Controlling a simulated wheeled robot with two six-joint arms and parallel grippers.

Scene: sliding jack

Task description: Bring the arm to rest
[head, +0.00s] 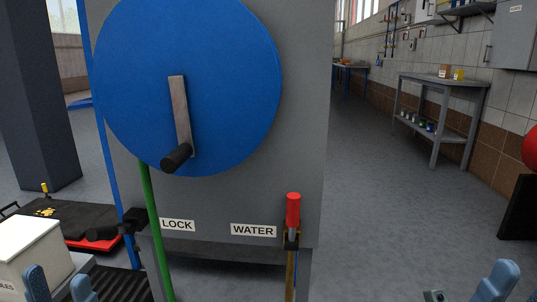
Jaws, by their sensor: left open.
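My left gripper (60,286) shows at the bottom left edge. Its two blue fingertips are apart with nothing between them. It is low, in front of a white box and a dark ribbed surface, apart from the grey machine (300,120). A large blue disc (230,80) on the machine carries a metal crank arm (180,105) pointing down, with a black knob (176,158). No gripper touches them.
A red-handled lever (293,210) stands upright beside the WATER label (253,230). A black handle (105,233) sticks out left of the LOCK label (178,225). The white box (32,252) is close at lower left. Open floor (400,220) lies right of the machine.

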